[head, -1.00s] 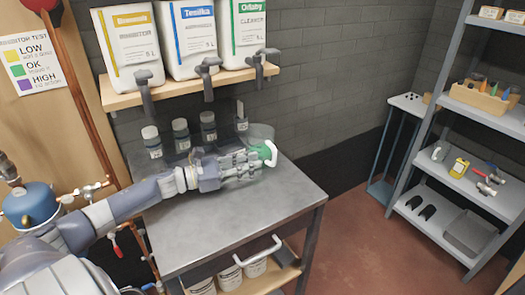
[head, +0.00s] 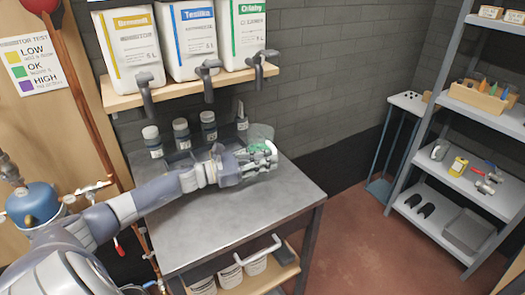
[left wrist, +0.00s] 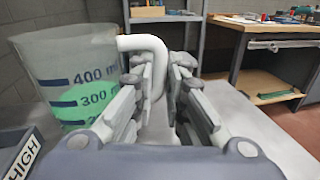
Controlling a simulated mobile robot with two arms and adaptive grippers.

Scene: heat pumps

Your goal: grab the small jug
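The small jug is a clear measuring jug (head: 262,130) with green liquid and a white handle. It stands at the back right of the metal table, partly hidden by my left gripper (head: 270,157) in the head view. In the left wrist view the jug (left wrist: 65,62) is at the left, with dark volume marks. Its white handle (left wrist: 150,44) curves down between the two fingers of my left gripper (left wrist: 163,72). The fingers are apart, on either side of the handle; a firm grip does not show. My right gripper is not in view.
Several small bottles (head: 181,133) stand along the table's back edge. Above them, a wooden shelf (head: 185,87) holds large canisters with taps hanging over the table. The metal table's (head: 225,222) front is clear. A grey shelf rack (head: 455,165) stands at the right.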

